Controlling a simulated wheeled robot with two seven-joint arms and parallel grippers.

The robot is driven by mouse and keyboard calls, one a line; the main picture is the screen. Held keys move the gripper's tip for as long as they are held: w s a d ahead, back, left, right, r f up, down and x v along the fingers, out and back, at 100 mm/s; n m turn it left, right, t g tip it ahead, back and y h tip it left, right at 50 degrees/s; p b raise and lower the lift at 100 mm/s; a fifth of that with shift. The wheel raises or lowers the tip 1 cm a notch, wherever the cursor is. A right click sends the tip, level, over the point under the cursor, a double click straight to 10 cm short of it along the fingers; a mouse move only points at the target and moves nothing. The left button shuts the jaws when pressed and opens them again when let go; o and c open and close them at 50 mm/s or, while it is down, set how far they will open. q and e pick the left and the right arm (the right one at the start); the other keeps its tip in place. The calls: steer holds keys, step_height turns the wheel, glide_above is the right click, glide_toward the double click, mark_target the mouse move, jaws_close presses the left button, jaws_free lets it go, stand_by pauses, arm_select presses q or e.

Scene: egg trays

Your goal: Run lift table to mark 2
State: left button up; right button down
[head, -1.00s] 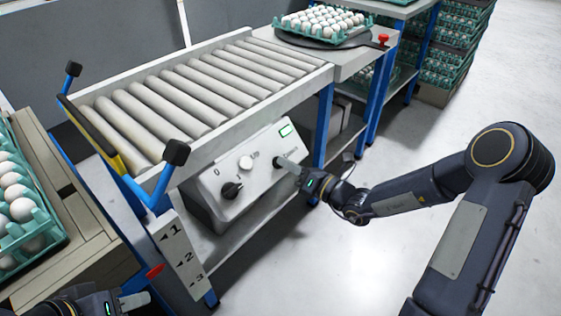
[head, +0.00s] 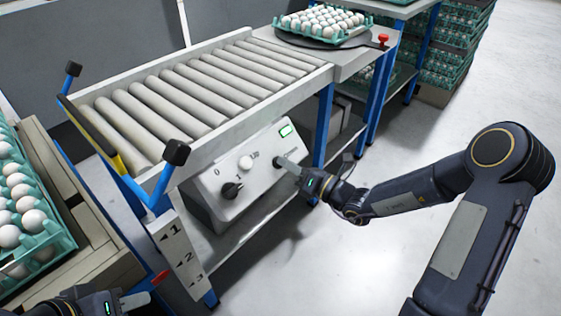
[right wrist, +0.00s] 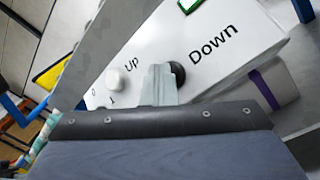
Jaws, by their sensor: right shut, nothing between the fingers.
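The lift table (head: 95,235) at left has a wooden deck bearing green egg trays. Its red pointer (head: 160,277) stands beside the scale plate (head: 185,265) marked 1, 2, 3, about level with mark 2.
A roller conveyor (head: 190,88) runs above the control box. An egg tray (head: 325,38) sits on a dark round plate at its far end. Stacked egg trays (head: 447,45) stand behind. The floor at right is clear apart from my right arm.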

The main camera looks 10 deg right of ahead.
steer(key=shift+s+d+r+p, duration=0.45)
steer(key=shift+s+r+p, duration=0.15)
steer(key=shift+p, duration=0.25)
steer(key=s+d+r+p, duration=0.1)
steer(key=p, duration=0.1)
steer(key=s+d+r+p, duration=0.1)
steer(key=s+r+p, duration=0.1)
steer(key=shift+d+r, duration=0.15)
steer(key=shift+r, duration=0.05)
stand_by(0.8)
